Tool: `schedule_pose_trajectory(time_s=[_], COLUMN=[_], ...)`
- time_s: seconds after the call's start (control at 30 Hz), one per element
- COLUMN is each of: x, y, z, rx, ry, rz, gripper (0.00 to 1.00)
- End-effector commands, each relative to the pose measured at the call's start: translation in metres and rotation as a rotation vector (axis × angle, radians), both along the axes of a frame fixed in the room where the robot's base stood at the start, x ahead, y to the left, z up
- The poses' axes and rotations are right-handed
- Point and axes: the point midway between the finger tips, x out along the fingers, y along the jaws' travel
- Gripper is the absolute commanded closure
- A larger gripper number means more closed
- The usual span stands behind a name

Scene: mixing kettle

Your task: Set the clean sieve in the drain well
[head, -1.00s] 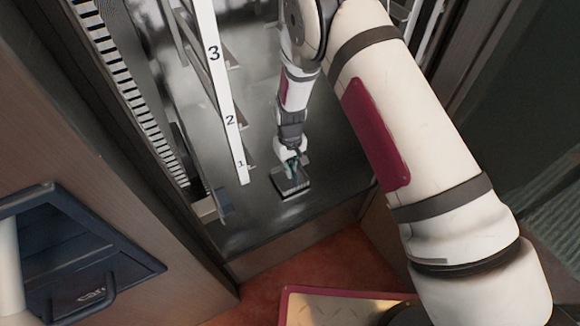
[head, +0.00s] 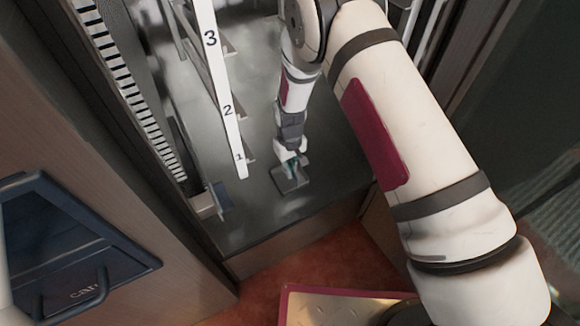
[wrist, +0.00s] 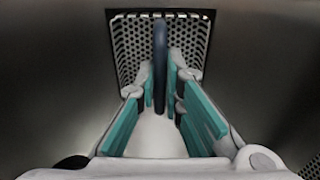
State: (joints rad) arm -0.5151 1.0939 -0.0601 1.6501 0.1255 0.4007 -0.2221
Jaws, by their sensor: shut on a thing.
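The sieve is a square perforated plate with an upright dark blue handle, seen in the wrist view (wrist: 126,45). My gripper (wrist: 162,98) has its teal-padded fingers closed on either side of the handle. In the head view the sieve (head: 290,181) shows as a small dark grey square low on the kettle floor, with my gripper (head: 289,160) right above it. The sieve looks roughly level with the floor around it, but I cannot tell whether it is seated. The drain well's opening cannot be made out beneath it.
A white post (head: 227,108) numbered 1 to 3 stands just left of my arm. A small grey bracket (head: 208,203) sits on the left wall. Grey floor is clear around the sieve.

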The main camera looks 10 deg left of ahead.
Motion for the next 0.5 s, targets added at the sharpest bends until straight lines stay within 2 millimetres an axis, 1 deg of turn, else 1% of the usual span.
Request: schedule_pose_trajectory(time_s=[0.2, 0.5], x=[0.0002, 0.0003], y=[0.0001, 0.0002], z=[-0.007, -0.007], rx=[0.001, 0.001], ry=[-0.001, -0.001], rz=[-0.001, 0.0], gripper=[1.0, 1.0])
